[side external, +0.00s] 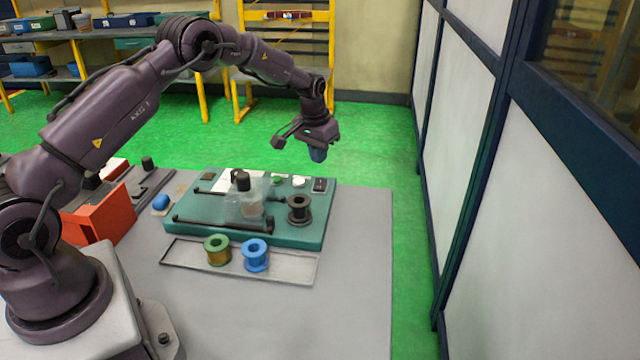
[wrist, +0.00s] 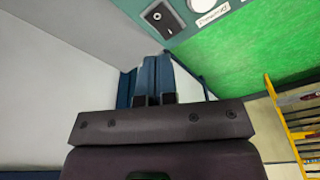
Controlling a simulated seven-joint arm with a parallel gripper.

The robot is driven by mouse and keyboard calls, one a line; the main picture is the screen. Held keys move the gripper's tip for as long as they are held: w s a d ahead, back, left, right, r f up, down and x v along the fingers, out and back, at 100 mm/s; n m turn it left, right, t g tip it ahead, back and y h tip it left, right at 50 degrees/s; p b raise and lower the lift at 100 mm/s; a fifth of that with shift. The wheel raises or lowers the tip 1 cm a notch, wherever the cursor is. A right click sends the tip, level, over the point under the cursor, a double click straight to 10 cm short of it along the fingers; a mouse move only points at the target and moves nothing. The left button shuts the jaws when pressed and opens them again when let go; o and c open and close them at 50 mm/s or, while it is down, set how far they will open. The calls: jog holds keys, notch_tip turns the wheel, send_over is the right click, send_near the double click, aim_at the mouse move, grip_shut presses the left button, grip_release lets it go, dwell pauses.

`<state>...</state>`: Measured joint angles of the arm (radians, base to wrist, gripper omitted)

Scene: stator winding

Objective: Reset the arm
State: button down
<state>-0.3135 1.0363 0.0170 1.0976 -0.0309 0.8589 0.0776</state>
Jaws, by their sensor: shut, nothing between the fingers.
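My gripper (side external: 318,155) hangs in the air above the back right part of the green winding machine, pointing down. Its blue fingers (wrist: 154,78) are together with nothing between them. The machine (side external: 285,232) stands on the grey table. It carries a black spool (side external: 299,209) at its right and a clear cover (side external: 245,205) around a black-topped part in the middle. In the wrist view a machine corner with a black switch plate (wrist: 163,18) shows at the top.
A tray (side external: 290,268) in front of the machine holds a green spool (side external: 217,250) and a blue spool (side external: 255,255). A red-orange box (side external: 100,220) and a blue object (side external: 160,202) lie at the left. A panelled wall (side external: 570,200) stands at the right. The table's front right is clear.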

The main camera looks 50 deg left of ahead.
jog(key=shift+s+f, duration=0.2)
jog(key=s, duration=0.2)
jog(key=s+d+f+g, duration=0.1)
jog(key=shift+d, duration=0.1)
jog(key=s+d+r+m+t, duration=0.1)
jog(key=s+d+r, duration=0.4)
jog(key=s+r, duration=0.3)
jog(key=s+d+r+m+t, duration=0.1)
jog(key=s+d+r, duration=0.5)
jog(key=s, duration=0.6)
jog(key=s+d+r+m+t, duration=0.1)
jog(key=s+d+r, duration=0.4)
jog(key=s+r, duration=0.5)
jog(key=shift+s+d+r+t, duration=0.35)
jog(key=shift+r+t, duration=0.25)
jog(key=shift+t, duration=0.3)
